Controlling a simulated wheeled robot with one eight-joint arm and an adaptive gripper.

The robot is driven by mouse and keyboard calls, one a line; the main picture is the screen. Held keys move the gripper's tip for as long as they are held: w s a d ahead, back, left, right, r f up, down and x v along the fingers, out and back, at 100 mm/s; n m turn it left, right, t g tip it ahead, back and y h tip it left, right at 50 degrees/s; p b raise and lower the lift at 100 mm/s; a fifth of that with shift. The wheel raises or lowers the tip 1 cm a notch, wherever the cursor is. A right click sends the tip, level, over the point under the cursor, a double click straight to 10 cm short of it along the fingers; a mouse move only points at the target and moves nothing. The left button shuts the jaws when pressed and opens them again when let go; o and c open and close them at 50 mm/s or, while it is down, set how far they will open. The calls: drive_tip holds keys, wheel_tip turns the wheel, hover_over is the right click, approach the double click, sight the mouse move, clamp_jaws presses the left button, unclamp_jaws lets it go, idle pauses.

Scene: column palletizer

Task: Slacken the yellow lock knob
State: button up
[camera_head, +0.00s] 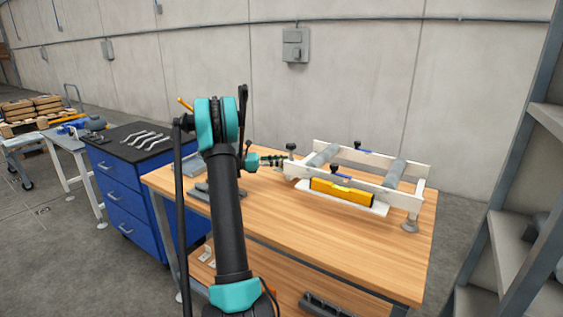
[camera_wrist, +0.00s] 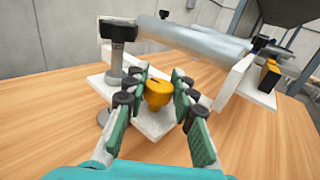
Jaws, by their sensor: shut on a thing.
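The yellow lock knob (camera_wrist: 158,93) sits at the near end of the white frame, in the middle of the wrist view. It has a dark mark on its top. In the head view my gripper (camera_head: 272,161) reaches to the left end of the white roller frame (camera_head: 405,197) on the workbench. The knob is hidden there behind the gripper and frame end.
A black-topped post (camera_wrist: 117,50) stands left of the knob, close to my left finger. A grey roller (camera_wrist: 190,38) crosses behind. A yellow spirit level (camera_head: 342,192) lies along the frame's near side. The wooden bench top (camera_head: 290,225) is clear in front.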

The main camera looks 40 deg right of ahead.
drive_tip(key=shift+n+t, duration=0.4)
clamp_jaws()
drive_tip(key=n+t+h, duration=0.1)
drive_tip(key=n+t, duration=0.1)
drive_tip(key=t, duration=0.2)
drive_tip(key=n+t+h, duration=0.2)
drive_tip(key=n+t, duration=0.1)
drive_tip(key=t, duration=0.1)
drive_tip(key=shift+s+n, duration=0.15)
drive_tip(key=shift+n, duration=0.15)
drive_tip(key=shift+n+t+y, duration=0.25)
drive_tip(key=shift+n+t, duration=0.85)
drive_tip(key=shift+t, duration=0.65)
drive_tip(key=shift+n+t+y, duration=0.25)
drive_tip(key=shift+n+t, duration=0.85)
drive_tip(key=shift+t, duration=1.05)
drive_tip(key=o, duration=1.1)
unclamp_jaws()
drive_tip(key=shift+g, duration=0.7)
